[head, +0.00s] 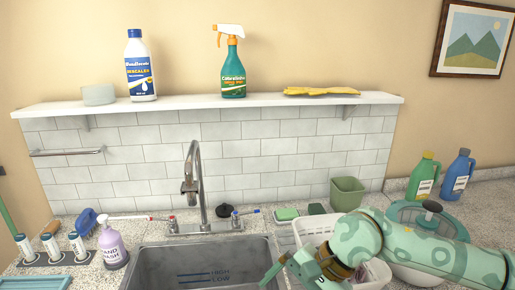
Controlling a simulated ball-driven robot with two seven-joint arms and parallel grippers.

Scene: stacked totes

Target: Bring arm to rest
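My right arm comes in from the right, mint green with darker patches and a brown band near the wrist. My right gripper (290,272) is low in the picture, over the right edge of the sink (160,262) and in front of the white basket (316,223). Its fingers run toward the bottom edge and are partly cut off, so I cannot tell whether they are open or shut. No held thing shows. My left gripper is not in view.
My arm partly covers the basket and a teal-rimmed pot (404,213). A faucet (197,185) rises behind the sink. A soap bottle (112,246) stands left. Green (424,176) and blue (457,175) bottles stand back right. The shelf (190,105) holds a spray bottle (233,70).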

